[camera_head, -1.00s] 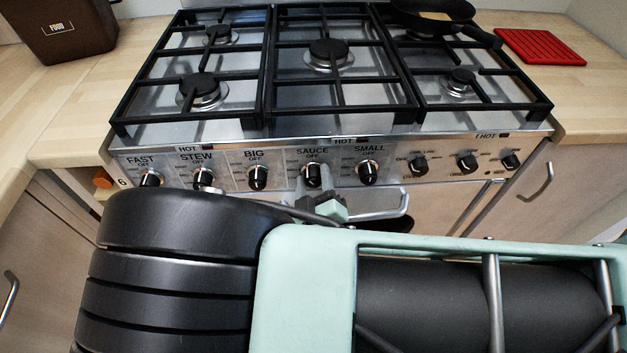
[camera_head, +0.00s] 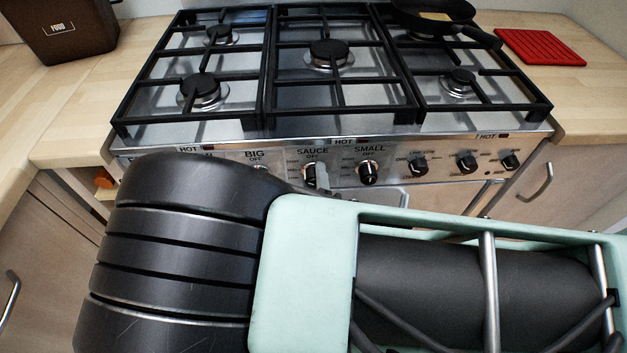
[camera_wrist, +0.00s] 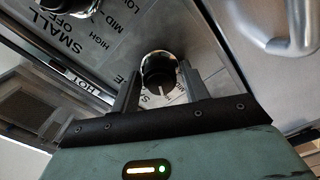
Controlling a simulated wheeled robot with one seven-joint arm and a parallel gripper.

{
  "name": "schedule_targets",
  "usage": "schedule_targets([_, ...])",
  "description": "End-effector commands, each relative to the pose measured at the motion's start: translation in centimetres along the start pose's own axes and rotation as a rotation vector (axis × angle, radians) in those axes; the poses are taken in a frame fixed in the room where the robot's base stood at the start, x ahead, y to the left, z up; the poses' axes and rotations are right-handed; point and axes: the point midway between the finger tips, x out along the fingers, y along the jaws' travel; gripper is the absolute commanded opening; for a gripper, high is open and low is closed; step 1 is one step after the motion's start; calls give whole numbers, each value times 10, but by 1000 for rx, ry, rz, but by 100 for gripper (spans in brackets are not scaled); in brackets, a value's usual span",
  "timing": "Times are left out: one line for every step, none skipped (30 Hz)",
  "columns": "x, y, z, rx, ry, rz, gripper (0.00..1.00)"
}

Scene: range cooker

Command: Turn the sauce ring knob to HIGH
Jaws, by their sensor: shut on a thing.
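The sauce knob (camera_head: 309,170) is a black knob with a silver base, in the middle of the cooker's front panel below the SAUCE label (camera_head: 312,151). In the wrist view the sauce knob (camera_wrist: 158,70) sits between the two grey fingers of my gripper (camera_wrist: 158,82), which is shut on it. A pale mark shows on the knob's face; I cannot tell exactly which setting it points to. In the head view my gripper (camera_head: 321,177) covers part of the knob, and my arm hides the rest of the hand.
The SMALL knob (camera_head: 368,172) is close on the right, with several more knobs beyond. My arm covers the knobs on the left. A pan (camera_head: 432,14) stands at the back right of the hob. An oven handle (camera_wrist: 272,38) is near the hand.

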Motion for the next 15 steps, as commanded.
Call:
schedule_targets([0, 0, -1, 1, 2, 0, 22])
schedule_targets([0, 0, -1, 2, 2, 0, 22])
schedule_targets([0, 0, -1, 2, 2, 0, 22])
schedule_targets([0, 0, -1, 2, 2, 0, 22])
schedule_targets([0, 0, -1, 2, 2, 0, 22])
schedule_targets([0, 0, -1, 2, 2, 0, 22])
schedule_targets([0, 0, -1, 2, 2, -1, 51])
schedule_targets([0, 0, -1, 2, 2, -1, 56])
schedule_targets([0, 0, -1, 2, 2, -1, 56])
schedule_targets([0, 0, -1, 2, 2, -1, 56])
schedule_targets([0, 0, -1, 2, 2, -1, 56])
schedule_targets([0, 0, -1, 2, 2, 0, 56])
schedule_targets([0, 0, -1, 2, 2, 0, 56])
schedule_targets([0, 0, -1, 2, 1, 0, 56])
schedule_targets([0, 0, 0, 2, 1, 0, 56])
